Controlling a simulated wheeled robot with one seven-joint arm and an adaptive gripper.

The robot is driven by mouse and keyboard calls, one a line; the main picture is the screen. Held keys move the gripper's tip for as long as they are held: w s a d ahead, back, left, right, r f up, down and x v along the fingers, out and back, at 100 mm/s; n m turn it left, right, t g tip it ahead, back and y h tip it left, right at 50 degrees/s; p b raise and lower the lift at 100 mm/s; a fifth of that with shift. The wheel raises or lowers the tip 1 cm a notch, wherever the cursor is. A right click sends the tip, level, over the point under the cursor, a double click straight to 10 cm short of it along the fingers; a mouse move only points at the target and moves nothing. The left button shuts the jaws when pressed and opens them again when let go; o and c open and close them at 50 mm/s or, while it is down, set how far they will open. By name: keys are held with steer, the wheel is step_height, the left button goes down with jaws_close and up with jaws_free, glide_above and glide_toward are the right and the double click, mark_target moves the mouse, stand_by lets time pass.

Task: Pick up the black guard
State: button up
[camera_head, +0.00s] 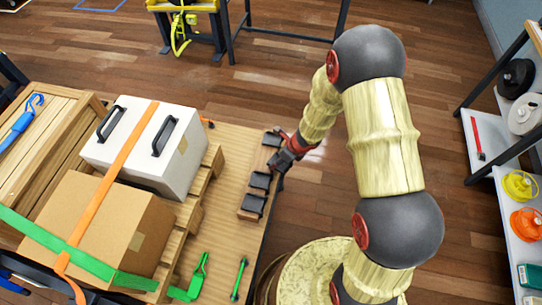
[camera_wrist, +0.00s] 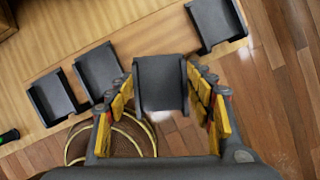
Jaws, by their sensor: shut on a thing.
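A black guard (camera_wrist: 160,82), a channel-shaped piece, sits between the fingers of my gripper (camera_wrist: 165,100) in the wrist view. The yellow-padded fingers are closed on its two sides. Three similar black guards lie on the wooden table: two to the left in the wrist view (camera_wrist: 53,97) (camera_wrist: 98,70) and one at upper right (camera_wrist: 217,22). In the head view my gripper (camera_head: 283,160) is at the table's right edge, between a far guard (camera_head: 272,138) and two nearer ones (camera_head: 260,180) (camera_head: 253,203). The held guard is mostly hidden there, and I cannot tell its height above the table.
On the left stand a white case (camera_head: 148,150) and a cardboard box (camera_head: 95,225) on a pallet, with orange and green straps. A green buckle (camera_head: 198,277) lies nearby. Shelves (camera_head: 505,175) with spools stand at right.

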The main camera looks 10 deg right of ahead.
steer(key=s+d+r+p, duration=0.1)
steer(key=s+d+r, duration=0.3)
steer(key=s+d, duration=0.2)
steer(key=shift+d+r+p, duration=0.15)
steer(key=shift+r+p, duration=0.2)
steer(key=shift+p, duration=0.05)
stand_by(0.4)
